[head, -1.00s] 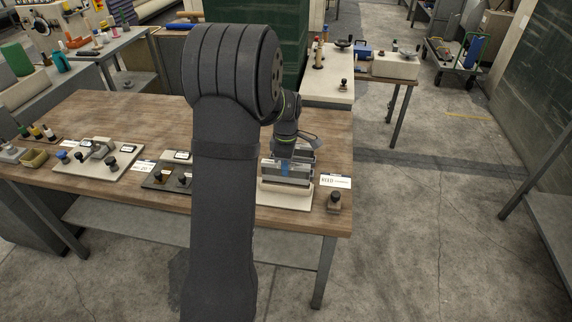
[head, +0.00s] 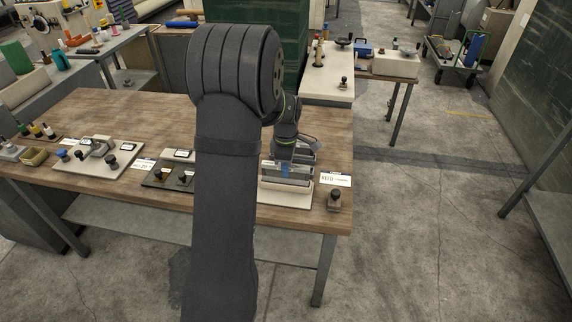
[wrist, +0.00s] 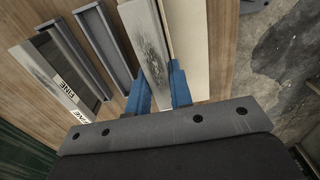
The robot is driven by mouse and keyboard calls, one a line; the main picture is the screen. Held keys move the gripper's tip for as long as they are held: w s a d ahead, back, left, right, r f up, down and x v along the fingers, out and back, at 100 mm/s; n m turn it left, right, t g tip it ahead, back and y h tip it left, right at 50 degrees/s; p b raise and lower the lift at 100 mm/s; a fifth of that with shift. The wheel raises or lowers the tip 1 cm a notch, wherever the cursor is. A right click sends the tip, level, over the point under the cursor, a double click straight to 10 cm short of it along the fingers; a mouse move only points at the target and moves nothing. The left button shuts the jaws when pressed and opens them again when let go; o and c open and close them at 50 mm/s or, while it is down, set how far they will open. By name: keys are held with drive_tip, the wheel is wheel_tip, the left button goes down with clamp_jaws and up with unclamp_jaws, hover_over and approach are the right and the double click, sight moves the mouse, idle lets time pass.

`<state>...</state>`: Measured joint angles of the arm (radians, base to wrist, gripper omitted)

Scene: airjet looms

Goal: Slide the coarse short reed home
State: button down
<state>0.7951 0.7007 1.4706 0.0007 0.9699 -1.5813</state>
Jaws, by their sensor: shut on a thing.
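My gripper (wrist: 160,92) is shut on a long metallic reed (wrist: 147,45) with a speckled grey face, one blue finger on each side. I take it as the coarse short reed, but no label on it is readable. In the head view my gripper (head: 285,168) is over the reed stand, with the held reed low among grey bars. The stand has a cream base (head: 272,194). Two grey channels (wrist: 92,35) lie left of the held reed in the wrist view, beside another reed labelled FINE (wrist: 52,68). Whether the held reed is fully seated is hidden.
A REED sign (head: 336,180) and a small block with a dark knob (head: 334,200) stand at the wooden table's right edge. A dark plate with knobs (head: 168,176) lies left of my arm, and a pale fixture (head: 100,157) farther left.

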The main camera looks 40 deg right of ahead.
drive_tip(key=shift+f, duration=1)
drive_tip(key=c, duration=1.2)
unclamp_jaws()
wheel_tip(320, 180, up, 17)
drive_tip(key=shift+r, duration=0.2)
drive_tip(key=shift+f, duration=0.1)
wheel_tip(320, 180, down, 17)
drive_tip(key=shift+f, duration=0.1)
